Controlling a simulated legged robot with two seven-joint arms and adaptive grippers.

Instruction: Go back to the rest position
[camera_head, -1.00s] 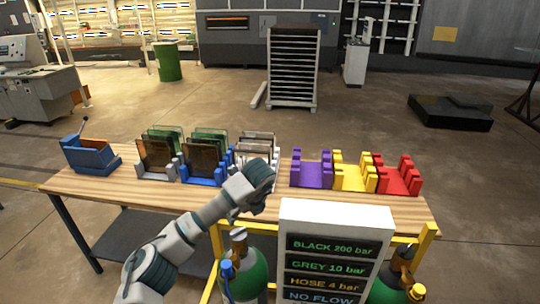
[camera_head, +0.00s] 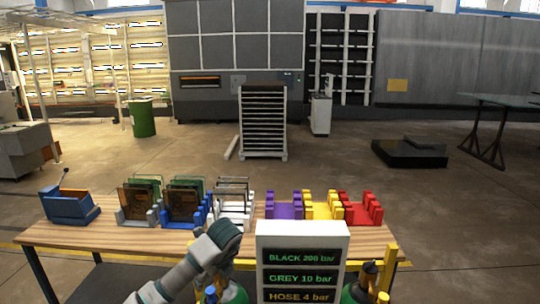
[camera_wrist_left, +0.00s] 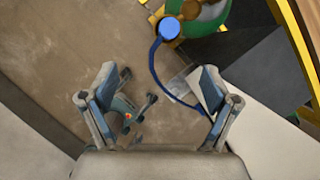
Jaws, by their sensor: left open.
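My left arm comes in from the bottom of the head view, with its wrist at the front edge of the wooden table (camera_head: 120,236), left of the white sign box. In the left wrist view my left gripper (camera_wrist_left: 160,95) is open, with its two fingers wide apart. The fingers themselves are hidden in the head view. My right gripper shows in neither view.
The white sign box (camera_head: 302,240) stands before the table, with gas bottles (camera_head: 358,292) beside it. On the table are a blue box (camera_head: 70,207), racks with plates (camera_head: 182,205), and purple (camera_head: 284,208), yellow (camera_head: 322,208) and red (camera_head: 360,210) holders. A blue hose (camera_wrist_left: 152,70) runs near the left gripper.

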